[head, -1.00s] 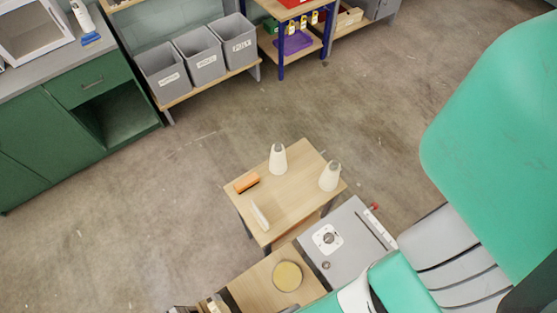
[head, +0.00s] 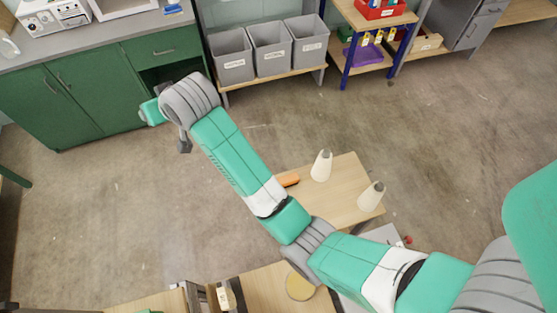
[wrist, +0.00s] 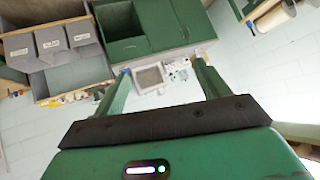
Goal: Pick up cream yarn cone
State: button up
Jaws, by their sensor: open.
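Two pale cones stand upright on a small wooden table (head: 345,177) in the head view. One cone (head: 321,165) is left of the other cone (head: 371,196). Both look cream to white with grey tips, and I cannot tell which is the cream one. My arm crosses the head view, and its end is at the upper left, by the green cabinet and well away from both cones. My gripper (wrist: 160,66) is open and empty in the wrist view, its two green fingers wide apart. In the head view its fingers are not clear.
An orange block (head: 289,180) lies on the small table, partly behind my arm. Grey bins (head: 270,50) stand on a low shelf at the back. A green cabinet (head: 85,85) with a grey worktop is at the left. Open floor lies between.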

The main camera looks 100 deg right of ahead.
jog(key=s+d+f+m+g+y, duration=0.1)
jog(key=s+d+f+m+g, duration=0.3)
jog(key=s+f, duration=0.55)
jog(key=m+g+y+b, duration=0.1)
jog(key=m+g+y, duration=0.1)
jog(key=m+y, duration=0.5)
send_near(326, 153)
jog(key=shift+n+y, duration=0.4)
jog(key=shift+y, duration=0.1)
jog(key=f, duration=0.4)
jog(key=d+f, duration=0.1)
jog(key=f, duration=0.1)
jog(key=shift+s+f, duration=0.15)
jog(key=shift+a+f, duration=0.15)
jog(key=shift+f, duration=1.15)
jog(key=shift+a+f, duration=0.15)
jog(key=shift+f, duration=1.1)
jog(key=shift+a+f, duration=0.2)
jog(key=shift+f, duration=1.1)
jog(key=shift+c, duration=0.3)
jog(key=c, duration=1.1)
